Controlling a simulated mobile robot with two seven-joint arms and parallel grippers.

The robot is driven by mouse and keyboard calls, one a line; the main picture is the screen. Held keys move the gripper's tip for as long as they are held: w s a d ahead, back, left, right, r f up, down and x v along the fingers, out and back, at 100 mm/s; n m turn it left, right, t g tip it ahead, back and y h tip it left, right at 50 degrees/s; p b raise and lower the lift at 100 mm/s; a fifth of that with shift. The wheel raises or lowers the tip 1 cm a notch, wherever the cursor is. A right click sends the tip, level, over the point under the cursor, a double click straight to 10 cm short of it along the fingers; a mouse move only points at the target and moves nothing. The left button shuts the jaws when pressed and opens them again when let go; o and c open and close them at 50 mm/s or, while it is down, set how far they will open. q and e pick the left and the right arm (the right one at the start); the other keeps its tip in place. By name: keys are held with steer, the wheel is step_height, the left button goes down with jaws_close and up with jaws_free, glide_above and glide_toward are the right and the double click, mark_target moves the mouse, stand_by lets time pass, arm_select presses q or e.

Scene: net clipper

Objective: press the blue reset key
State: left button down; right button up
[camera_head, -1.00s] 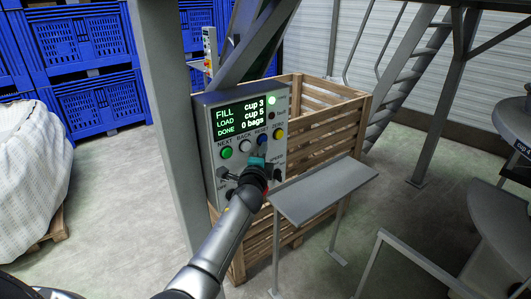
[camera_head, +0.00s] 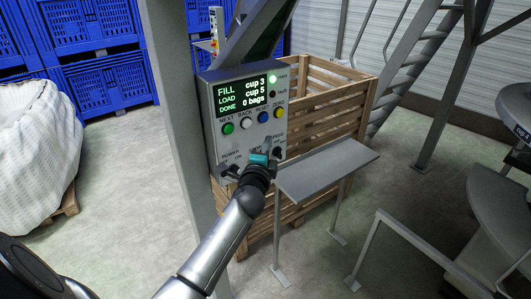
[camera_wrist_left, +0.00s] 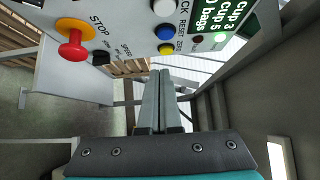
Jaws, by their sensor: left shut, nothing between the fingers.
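The blue reset key (camera_head: 263,117) sits in the button row of the grey control panel (camera_head: 207,150), between the white back button (camera_head: 246,123) and the yellow zero button (camera_head: 278,112). In the left wrist view the blue key (camera_wrist_left: 165,32) is near the top, beyond the fingertips. My left gripper (camera_head: 267,144) is shut and empty, in front of the panel and below the key in the head view. Its closed fingers (camera_wrist_left: 160,86) point toward the panel, apart from the key in the picture. My right gripper is not in view.
A green next button (camera_head: 228,128) is at the row's left. The red stop knob (camera_wrist_left: 74,47) shows in the left wrist view. The screen (camera_head: 240,91) reads fill cup 3, load cup 5, done 0 bags. A grey shelf (camera_head: 325,170) and wooden crate (camera_head: 350,100) stand to the right.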

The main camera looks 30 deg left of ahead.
arm_select(q)
steer(key=v, duration=0.4)
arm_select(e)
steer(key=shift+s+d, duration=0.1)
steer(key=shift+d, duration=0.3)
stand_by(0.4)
